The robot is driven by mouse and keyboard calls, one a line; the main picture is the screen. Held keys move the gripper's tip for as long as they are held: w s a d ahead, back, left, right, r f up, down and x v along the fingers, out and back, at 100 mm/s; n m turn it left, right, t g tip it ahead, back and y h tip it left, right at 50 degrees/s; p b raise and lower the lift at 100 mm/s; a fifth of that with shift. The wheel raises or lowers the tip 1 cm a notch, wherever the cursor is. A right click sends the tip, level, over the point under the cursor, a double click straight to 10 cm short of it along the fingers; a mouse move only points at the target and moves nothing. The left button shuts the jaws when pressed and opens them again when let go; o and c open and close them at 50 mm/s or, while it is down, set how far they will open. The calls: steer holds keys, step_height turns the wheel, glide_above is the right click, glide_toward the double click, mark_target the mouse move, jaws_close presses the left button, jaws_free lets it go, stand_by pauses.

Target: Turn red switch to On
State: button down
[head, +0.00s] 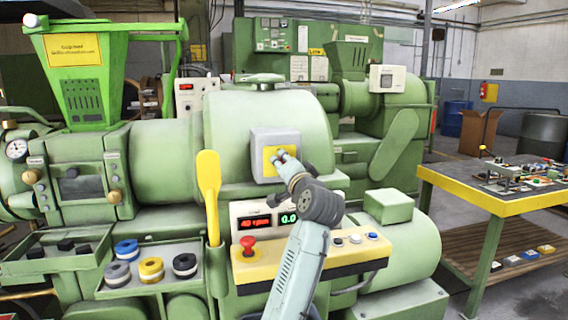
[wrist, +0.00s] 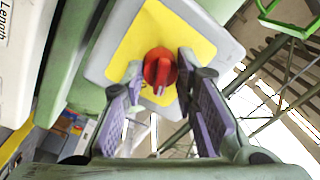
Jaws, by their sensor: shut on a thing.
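The red switch (wrist: 160,69) is a round red knob on a yellow plate (wrist: 140,40) set in a grey box (wrist: 222,50). In the head view the grey box (head: 260,142) is on the front of the green extruder (head: 228,128). My gripper (head: 280,156) is at this box and hides the knob there. In the wrist view my gripper (wrist: 160,72) has one finger on each side of the red switch and is shut on it. The switch's On and Off marks cannot be read.
Below the gripper is a yellow panel (head: 320,262) with a red mushroom button (head: 248,246) and small buttons. A yellow paddle-shaped lever (head: 208,190) stands to the left. A yellow-edged table (head: 481,208) with parts is on the right.

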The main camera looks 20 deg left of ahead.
steer(key=m+p, duration=0.1)
steer(key=m, duration=0.3)
steer(key=shift+m, duration=0.4)
stand_by(0.4)
steer(key=c, duration=1.3)
jaws_free()
steer(key=v, duration=1.2)
steer(key=shift+s+a, duration=0.1)
